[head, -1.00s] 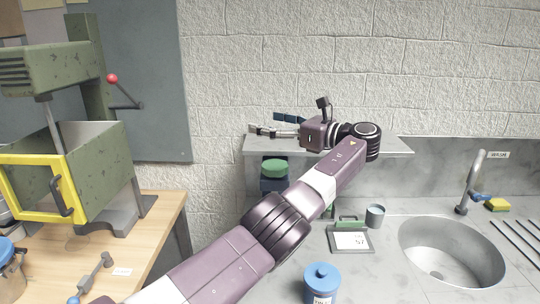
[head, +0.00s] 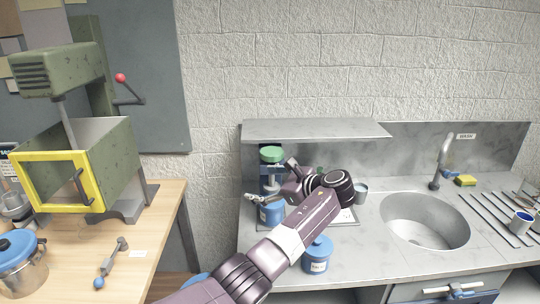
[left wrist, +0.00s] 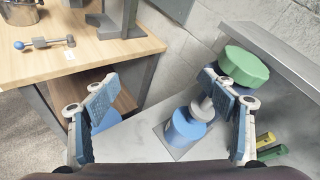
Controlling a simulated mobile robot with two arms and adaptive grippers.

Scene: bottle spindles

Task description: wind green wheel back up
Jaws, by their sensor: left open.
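The green wheel (head: 271,154) sits on top of a dark blue spindle stand under the grey shelf; it also shows at the upper right of the left wrist view (left wrist: 246,66). A blue bottle (head: 271,213) stands below it at the base of the stand, also seen in the left wrist view (left wrist: 186,127). My left gripper (head: 262,198) is open and empty, lower than the wheel and in front of the stand. In the left wrist view its fingers (left wrist: 155,92) are wide apart, and the right fingertip overlaps the wheel's lower left edge; contact cannot be told. My right gripper is out of view.
The grey shelf (head: 315,129) overhangs the wheel closely. A wooden bench (head: 160,222) with a green machine is at left.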

